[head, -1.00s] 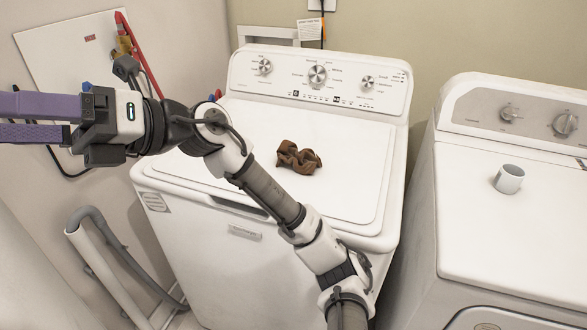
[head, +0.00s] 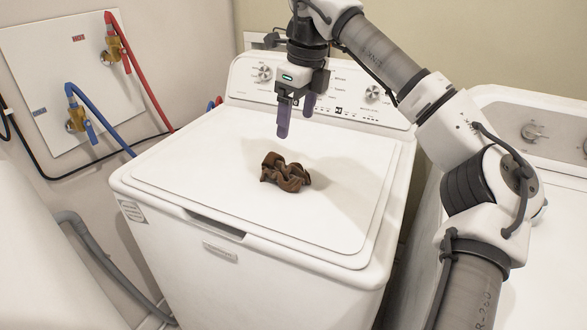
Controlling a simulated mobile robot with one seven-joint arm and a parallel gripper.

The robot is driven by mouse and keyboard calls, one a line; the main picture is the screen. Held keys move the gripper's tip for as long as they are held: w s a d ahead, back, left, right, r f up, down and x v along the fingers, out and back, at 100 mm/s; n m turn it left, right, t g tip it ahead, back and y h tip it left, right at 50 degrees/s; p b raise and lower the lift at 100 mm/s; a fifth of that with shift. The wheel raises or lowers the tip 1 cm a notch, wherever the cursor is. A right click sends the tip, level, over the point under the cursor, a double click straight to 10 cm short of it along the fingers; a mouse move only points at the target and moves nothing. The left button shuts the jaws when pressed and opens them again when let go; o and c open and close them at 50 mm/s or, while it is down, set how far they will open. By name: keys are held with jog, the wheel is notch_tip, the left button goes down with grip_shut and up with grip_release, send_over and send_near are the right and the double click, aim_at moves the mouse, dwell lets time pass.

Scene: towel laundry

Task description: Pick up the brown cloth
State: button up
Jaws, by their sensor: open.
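The brown cloth (head: 287,173) lies crumpled in a small heap on the white lid of the left washing machine (head: 200,160). My gripper (head: 296,120) hangs above and just behind the cloth in the picture, its purple fingers pointing down. The fingers are apart, with nothing between them. A gap shows between the fingertips and the cloth, so they do not touch it.
The machine's control panel (head: 350,97) stands up behind my gripper. A second white machine (head: 540,250) is on the right, partly behind my arm. Red (head: 140,75) and blue (head: 103,120) hoses hang at the left wall. The lid around the cloth is clear.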

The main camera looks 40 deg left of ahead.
aim_at(285, 165)
jog(key=f, duration=0.2)
jog(key=a+f, duration=0.1)
jog(key=f, duration=0.5)
jog(key=shift+s+a, duration=0.15)
jog(key=shift+s, duration=0.1)
jog(key=shift+s+a+f+p, duration=0.1)
jog(key=shift+a+f+p, duration=0.15)
jog(key=shift+f, duration=0.65)
jog(key=shift+s+a+f+p, duration=0.15)
jog(key=shift+f+p, duration=0.15)
jog(key=shift+f, duration=0.55)
jog(key=shift+a+f+p, duration=0.2)
jog(key=shift+f+p, duration=0.05)
jog(key=shift+f, duration=0.65)
jog(key=shift+c, duration=0.4)
jog(key=c, duration=1)
